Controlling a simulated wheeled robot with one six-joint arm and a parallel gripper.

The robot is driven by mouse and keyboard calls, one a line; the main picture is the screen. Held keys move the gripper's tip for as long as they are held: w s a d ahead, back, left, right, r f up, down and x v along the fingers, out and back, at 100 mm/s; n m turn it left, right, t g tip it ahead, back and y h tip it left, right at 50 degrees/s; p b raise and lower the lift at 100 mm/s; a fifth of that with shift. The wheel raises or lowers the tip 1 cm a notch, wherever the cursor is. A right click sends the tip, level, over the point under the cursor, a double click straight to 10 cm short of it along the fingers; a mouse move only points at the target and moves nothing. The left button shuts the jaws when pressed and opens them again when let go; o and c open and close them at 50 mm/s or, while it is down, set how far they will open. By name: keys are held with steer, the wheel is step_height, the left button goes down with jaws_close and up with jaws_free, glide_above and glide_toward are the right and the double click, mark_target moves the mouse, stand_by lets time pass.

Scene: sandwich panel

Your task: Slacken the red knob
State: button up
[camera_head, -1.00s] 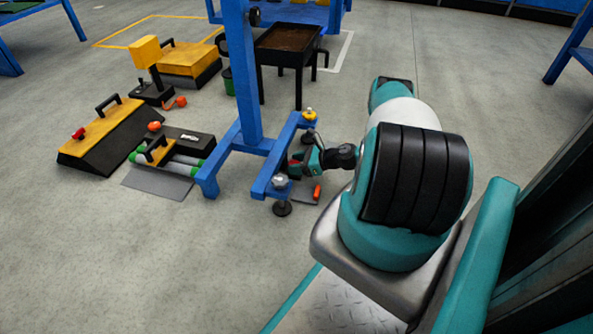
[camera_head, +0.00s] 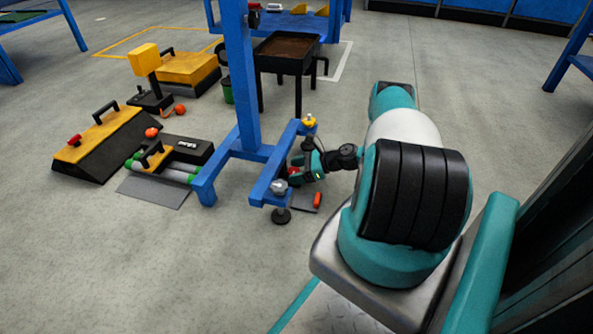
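A small red part (camera_head: 293,171), which looks like the red knob, shows beside the blue stand leg, mostly covered by my gripper. My gripper (camera_head: 300,171) is at the end of my teal arm, low between the two feet of the blue stand. Its fingers are close to the red part; I cannot tell whether they touch it or how far they are apart. Another red knob (camera_head: 75,140) sits on the sloped yellow and black box at the left, far from my gripper.
The blue stand (camera_head: 243,90) rises beside my gripper, with a yellow-topped foot (camera_head: 309,122) and a silver-topped foot (camera_head: 278,187). An orange-red piece (camera_head: 317,199) lies on a grey plate. A black bin table (camera_head: 290,48) stands behind. Open floor lies in front.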

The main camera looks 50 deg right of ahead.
steer(key=shift+s+d+r+p, duration=0.3)
steer(key=shift+p, duration=0.05)
steer(key=p+v, duration=0.5)
steer(key=v, duration=1.1)
steer(key=shift+s, duration=0.2)
steer(key=shift+o, duration=0.2)
steer(key=s+a+m+t+h+p, duration=0.2)
steer(key=s+a+m+h+p, duration=0.1)
steer(key=a+m+h+p, duration=0.25)
steer(key=shift+n+y, duration=0.45)
steer(key=shift+n, duration=0.1)
steer(key=b+x, duration=0.9)
steer(key=x, duration=0.7)
steer(key=shift+s+f, duration=0.1)
steer(key=shift+f, duration=0.05)
steer(key=shift+w+a+f, duration=0.1)
steer(key=shift+w+a, duration=0.05)
steer(key=shift+w, duration=0.5)
